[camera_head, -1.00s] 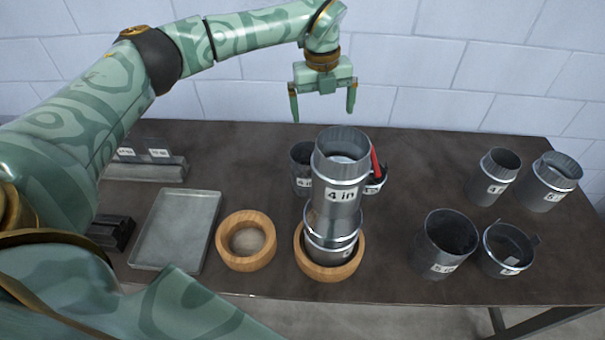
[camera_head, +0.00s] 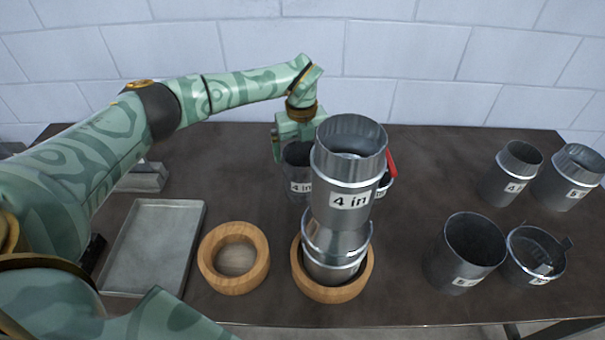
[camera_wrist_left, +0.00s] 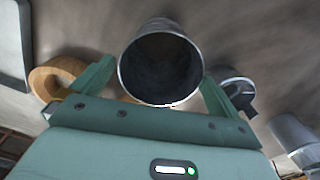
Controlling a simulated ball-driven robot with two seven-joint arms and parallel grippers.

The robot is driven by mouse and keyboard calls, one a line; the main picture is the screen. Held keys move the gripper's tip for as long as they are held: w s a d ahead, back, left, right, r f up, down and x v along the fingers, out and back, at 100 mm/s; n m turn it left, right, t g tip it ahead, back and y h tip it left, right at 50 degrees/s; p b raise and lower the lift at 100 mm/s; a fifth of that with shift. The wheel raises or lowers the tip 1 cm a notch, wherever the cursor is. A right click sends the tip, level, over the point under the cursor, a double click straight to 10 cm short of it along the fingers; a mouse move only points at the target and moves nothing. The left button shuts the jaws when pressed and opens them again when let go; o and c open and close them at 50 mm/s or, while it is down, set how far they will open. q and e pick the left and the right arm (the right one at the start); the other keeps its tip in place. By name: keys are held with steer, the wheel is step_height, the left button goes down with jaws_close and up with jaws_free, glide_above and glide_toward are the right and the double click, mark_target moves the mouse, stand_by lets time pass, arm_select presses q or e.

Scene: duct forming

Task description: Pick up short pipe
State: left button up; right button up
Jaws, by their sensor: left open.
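A short dark-grey metal pipe (camera_head: 298,172) with a "4 in" label stands upright on the table, behind and left of a tall stacked pipe. The stack partly hides it. In the left wrist view the open round mouth of a pipe (camera_wrist_left: 160,62) lies between the two fingers. My left gripper (camera_head: 296,140) points down at the short pipe, with its fingers open on either side of the rim; it also shows in the left wrist view (camera_wrist_left: 157,75). I cannot tell whether the fingers touch the pipe. My right gripper is not in view.
The tall "4 in" stack (camera_head: 348,185) stands in a wooden ring (camera_head: 330,292) close in front of my gripper. A red-handled item (camera_head: 391,163) is right behind it. An empty wooden ring (camera_head: 233,258) and a grey tray (camera_head: 155,245) are left. Several pipes stand at right.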

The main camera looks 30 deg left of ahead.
mark_target(302, 163)
arm_select(q)
step_height(302, 163, down, 5)
steer(key=shift+f+b, duration=0.2)
steer(key=shift+b, duration=0.2)
steer(key=c, duration=0.9)
steer(key=shift+o, duration=0.2)
steer(key=shift+r, duration=0.1)
